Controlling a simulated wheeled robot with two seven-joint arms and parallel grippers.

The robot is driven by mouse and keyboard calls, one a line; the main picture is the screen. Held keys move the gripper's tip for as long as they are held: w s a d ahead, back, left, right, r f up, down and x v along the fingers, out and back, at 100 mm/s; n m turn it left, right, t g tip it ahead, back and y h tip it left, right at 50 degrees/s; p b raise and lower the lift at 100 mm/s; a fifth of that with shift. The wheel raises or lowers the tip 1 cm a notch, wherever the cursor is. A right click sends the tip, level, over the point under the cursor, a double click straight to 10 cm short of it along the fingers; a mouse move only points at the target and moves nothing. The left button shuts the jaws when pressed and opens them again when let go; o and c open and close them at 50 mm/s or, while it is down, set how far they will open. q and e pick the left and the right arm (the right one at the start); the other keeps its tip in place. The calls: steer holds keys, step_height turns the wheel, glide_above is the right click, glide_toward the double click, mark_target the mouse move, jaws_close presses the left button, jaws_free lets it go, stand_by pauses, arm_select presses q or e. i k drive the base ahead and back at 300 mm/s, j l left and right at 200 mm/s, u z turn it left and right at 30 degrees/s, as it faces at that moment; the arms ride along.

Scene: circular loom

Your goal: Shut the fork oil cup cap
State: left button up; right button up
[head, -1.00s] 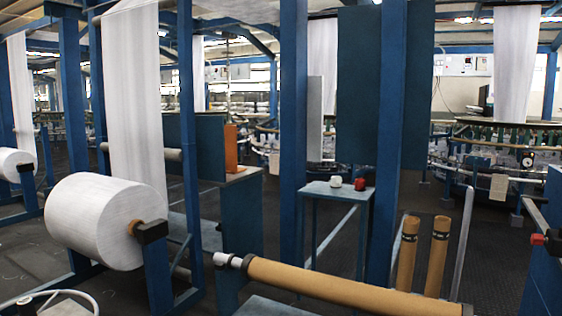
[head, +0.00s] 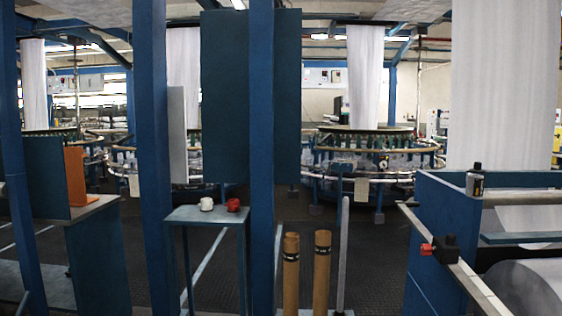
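Neither of my grippers shows in the head view. I cannot make out for certain a fork oil cup or its cap. A small dark bottle-like item (head: 474,180) with a pale label stands upright on the corner of a blue machine frame at the right. A white small cup-like item (head: 206,204) and a red one (head: 233,205) sit side by side on a small blue-grey table; whether they have lids is too small to tell.
The small table (head: 190,215) stands between blue posts. Two brown tubes (head: 291,275) stand upright right of it. A red-and-black fitting (head: 440,249) sits on a rail of the blue machine frame (head: 432,205). Circular looms (head: 375,150) stand behind.

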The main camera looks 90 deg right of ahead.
mark_target(477, 169)
steer(key=z, duration=3.95)
steer(key=u, duration=0.4)
steer(key=i+l+u, duration=0.1)
steer(key=l+u, duration=1.05)
steer(key=l, duration=0.65)
steer(key=k+l+u, duration=0.1)
steer(key=l, duration=0.65)
